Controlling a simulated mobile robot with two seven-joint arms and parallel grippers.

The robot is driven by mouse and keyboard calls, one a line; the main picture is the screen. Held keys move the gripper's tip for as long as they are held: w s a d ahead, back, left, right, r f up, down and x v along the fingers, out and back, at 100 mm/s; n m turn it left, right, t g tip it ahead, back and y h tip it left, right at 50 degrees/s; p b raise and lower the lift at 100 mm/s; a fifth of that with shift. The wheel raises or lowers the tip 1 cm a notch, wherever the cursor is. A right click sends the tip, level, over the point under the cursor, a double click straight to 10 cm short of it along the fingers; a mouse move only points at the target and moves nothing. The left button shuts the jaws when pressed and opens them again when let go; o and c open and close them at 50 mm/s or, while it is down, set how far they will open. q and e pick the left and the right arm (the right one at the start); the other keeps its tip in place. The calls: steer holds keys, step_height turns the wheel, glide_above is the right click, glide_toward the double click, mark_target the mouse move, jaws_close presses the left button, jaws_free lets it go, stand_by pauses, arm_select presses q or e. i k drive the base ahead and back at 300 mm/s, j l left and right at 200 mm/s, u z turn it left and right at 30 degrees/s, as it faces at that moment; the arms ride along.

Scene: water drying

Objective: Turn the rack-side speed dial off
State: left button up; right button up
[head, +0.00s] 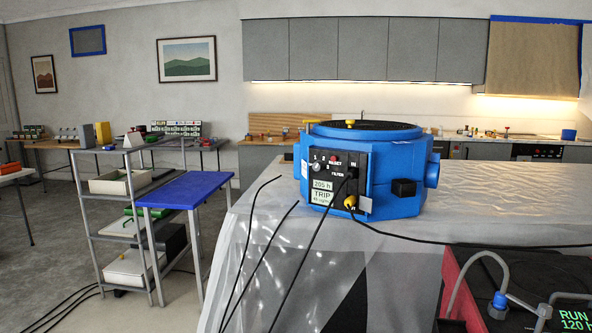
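A blue drum-shaped machine (392,160) stands on the sheet-covered surface in the middle of the head view. Its black front panel (333,176) carries a small grey knob (317,167) with numbers around it. A red button (334,158) sits to the knob's upper right. I cannot tell where the knob points. Labels below read "205 h" and "TRIP". A yellow connector (350,202) with a black cable is at the panel's lower right. Neither of my grippers shows in this view.
Clear plastic sheeting (490,200) covers the surface, with black cables over it. A red-edged unit (452,290) with a "RUN 120" display (574,319) and grey hose is at lower right. A metal shelf rack (92,225) and blue-topped table (185,189) stand left. Cables lie on the floor.

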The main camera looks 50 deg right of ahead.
mark_target(317, 165)
steer(key=i+j+u, duration=0.25)
steer(key=j, duration=0.15)
steer(key=j+u, duration=0.2)
steer(key=j, duration=0.2)
steer(key=i+j+u, duration=0.45)
steer(key=j, duration=0.15)
steer(key=i+j+u, duration=0.15)
steer(key=i+j, duration=0.15)
steer(key=i+j+u, duration=0.2)
steer(key=i, duration=0.35)
steer(key=i+z, duration=0.9)
steer(key=i+l+z, duration=0.1)
steer(key=i+z, duration=0.65)
steer(key=z, duration=0.2)
steer(key=i+z, duration=1.2)
steer(key=i, duration=0.15)
steer(key=i+j+z, duration=0.1)
steer(key=i+z, duration=0.25)
steer(key=i, duration=0.2)
steer(key=i+z, duration=0.9)
steer(key=k+j, duration=0.05)
